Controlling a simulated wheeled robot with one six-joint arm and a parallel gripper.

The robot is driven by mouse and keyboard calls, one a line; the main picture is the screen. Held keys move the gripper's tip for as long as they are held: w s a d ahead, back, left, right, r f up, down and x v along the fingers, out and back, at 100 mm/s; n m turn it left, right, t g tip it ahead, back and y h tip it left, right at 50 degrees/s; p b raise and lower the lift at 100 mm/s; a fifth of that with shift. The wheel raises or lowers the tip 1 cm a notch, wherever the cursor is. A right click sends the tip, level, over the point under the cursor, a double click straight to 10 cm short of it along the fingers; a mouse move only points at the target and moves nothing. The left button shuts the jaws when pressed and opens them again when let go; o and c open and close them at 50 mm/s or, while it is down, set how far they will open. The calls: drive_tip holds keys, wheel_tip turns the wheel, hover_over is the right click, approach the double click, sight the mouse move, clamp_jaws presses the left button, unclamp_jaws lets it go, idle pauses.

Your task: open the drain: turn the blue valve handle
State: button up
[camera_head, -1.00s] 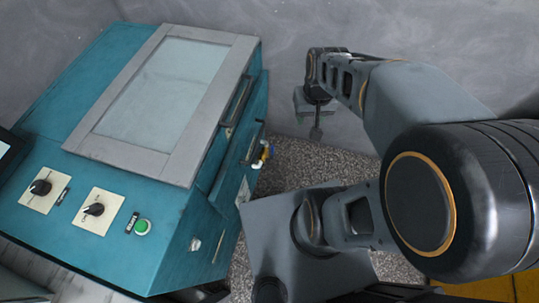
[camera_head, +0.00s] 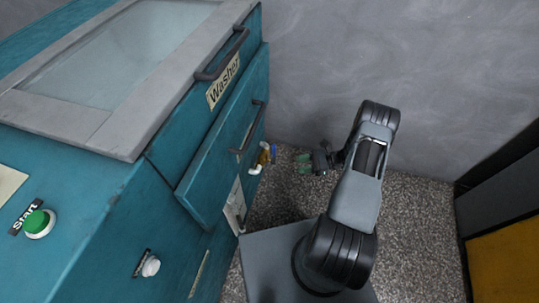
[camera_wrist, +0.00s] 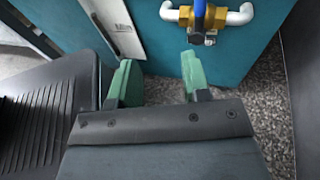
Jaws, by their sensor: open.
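The blue valve handle (camera_wrist: 200,14) stands on a brass valve (camera_wrist: 187,15) with white pipe ends, low on the teal washer's side. In the head view the brass valve (camera_head: 264,157) and the blue handle (camera_head: 274,152) show small at the washer's right side. My gripper (camera_head: 303,163) is to the right of the valve, apart from it. In the wrist view my gripper (camera_wrist: 157,84) has its two green fingers spread and nothing between them. The handle is beyond the right fingertip, and its upper end is cut off by the picture's edge.
The teal washer (camera_head: 95,195) fills the left, with dark bar handles (camera_head: 248,125) on its side and a green start button (camera_head: 37,222). A grey wall (camera_head: 400,60) stands behind. Speckled floor (camera_head: 415,220) is clear on the right, before a dark and yellow cabinet (camera_head: 505,240).

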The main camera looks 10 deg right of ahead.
sight(273, 154)
drive_tip(key=w+d+r+m+t+y, duration=0.1)
drive_tip(key=w+r+t, duration=0.2)
drive_tip(key=w+r, duration=0.1)
drive_tip(key=b+x, duration=0.1)
drive_tip(key=x, duration=1.2)
drive_tip(key=shift+a+f+m+b, duration=0.15)
drive_tip(key=shift+a+m+b, duration=0.05)
drive_tip(key=shift+m+b, duration=0.1)
clamp_jaws()
